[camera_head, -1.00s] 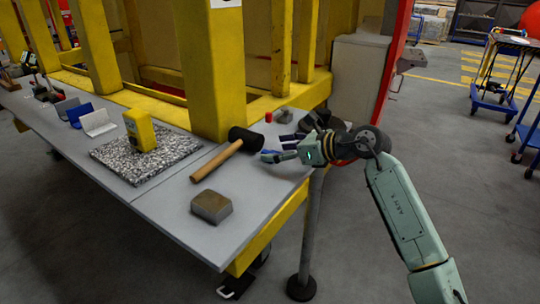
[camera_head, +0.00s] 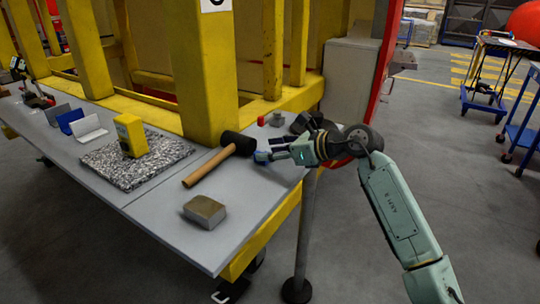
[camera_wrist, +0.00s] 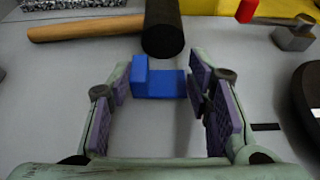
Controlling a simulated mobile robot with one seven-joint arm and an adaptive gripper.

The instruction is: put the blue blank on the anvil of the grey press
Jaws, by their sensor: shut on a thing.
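A small blue blank (camera_wrist: 158,83), with a taller block at its left end, sits between the purple-padded fingers of my gripper (camera_wrist: 160,90) in the wrist view. My gripper is shut on it, low over the grey bench, just in front of the black mallet head. In the head view my gripper (camera_head: 272,154) is at the bench's right end, and the blue blank (camera_head: 262,157) shows only as a small patch at the fingertips. I cannot make out for certain which thing is the grey press, and I see no clear anvil.
The mallet (camera_head: 210,165) lies left of my gripper. A brownish block (camera_head: 205,211) sits nearer the front edge. A red piece (camera_head: 261,121) and a small grey object (camera_head: 278,118) stand behind. A yellow device (camera_head: 131,135) stands on a speckled plate (camera_head: 105,163). Yellow posts rise behind the bench.

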